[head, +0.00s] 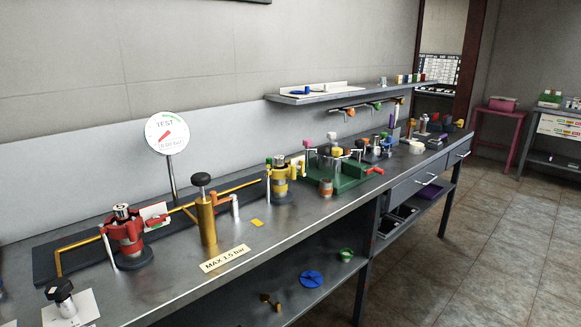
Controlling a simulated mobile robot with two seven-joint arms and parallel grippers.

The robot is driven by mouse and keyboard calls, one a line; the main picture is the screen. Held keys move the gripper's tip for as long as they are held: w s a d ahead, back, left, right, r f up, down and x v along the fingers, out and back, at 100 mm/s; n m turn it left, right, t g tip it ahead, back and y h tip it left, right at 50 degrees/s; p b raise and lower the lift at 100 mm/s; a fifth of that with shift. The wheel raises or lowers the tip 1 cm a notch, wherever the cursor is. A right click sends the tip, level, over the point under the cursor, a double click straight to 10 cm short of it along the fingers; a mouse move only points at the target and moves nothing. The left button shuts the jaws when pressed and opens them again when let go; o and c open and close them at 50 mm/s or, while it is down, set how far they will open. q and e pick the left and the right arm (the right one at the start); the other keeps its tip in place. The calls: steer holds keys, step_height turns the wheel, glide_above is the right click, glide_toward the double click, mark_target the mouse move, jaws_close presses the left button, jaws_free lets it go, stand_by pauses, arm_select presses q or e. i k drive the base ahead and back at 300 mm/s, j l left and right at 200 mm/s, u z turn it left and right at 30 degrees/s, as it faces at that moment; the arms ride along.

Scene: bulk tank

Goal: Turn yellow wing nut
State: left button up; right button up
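A yellow part that looks like a wing nut (298,167) sits at the upper right side of a yellow-banded metal cylinder (280,186) on the long workbench. It is small in the head view, so its exact shape and turn angle are hard to tell. The cylinder stands upright on a dark base, with a green part at its upper left. Neither of my grippers is in view, and nothing touches the yellow part.
The grey workbench (190,285) runs from front left to back right. A brass pump (207,222), a red-clamped cylinder (127,238) and a round gauge (167,133) stand left of the yellow cylinder. A green fixture (325,185) stands close on its right. Open floor lies right of the bench.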

mark_target(300, 166)
steer(key=l+u, duration=0.1)
steer(key=u, duration=0.7)
steer(key=i+l+u, duration=0.1)
steer(key=l+u, duration=0.8)
steer(key=l, duration=0.35)
steer(key=k+l+u, duration=0.15)
steer(key=l, duration=0.25)
steer(key=i+l, duration=0.05)
